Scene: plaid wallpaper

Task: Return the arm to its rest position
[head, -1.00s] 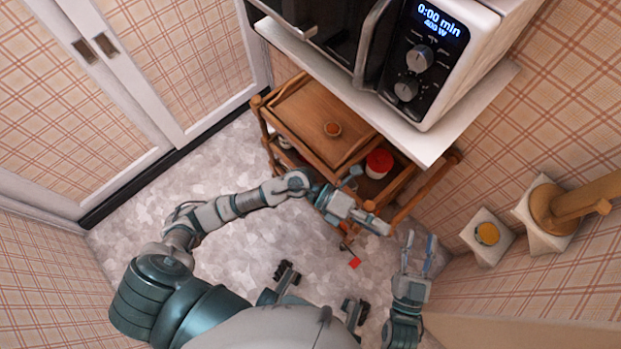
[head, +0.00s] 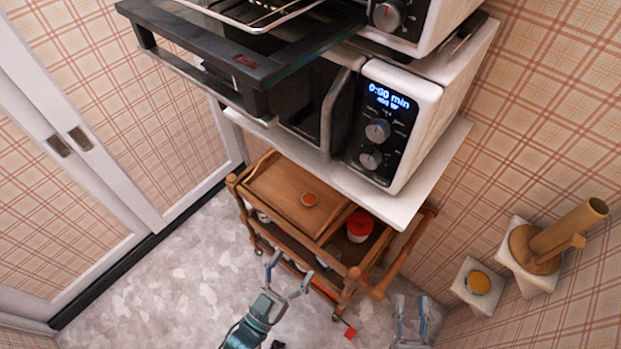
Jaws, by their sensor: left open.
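My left gripper (head: 292,265) is at the bottom centre of the head view, in front of the wooden cart. Its two fingers are spread and nothing is between them. Only the end of that arm shows, pointing up the picture. My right gripper (head: 411,300) is at the lower right edge of the view. Its two fingers stand apart with nothing between them. The rest of both arms is out of view or hidden.
Pale floor (head: 170,290) is clear at left.

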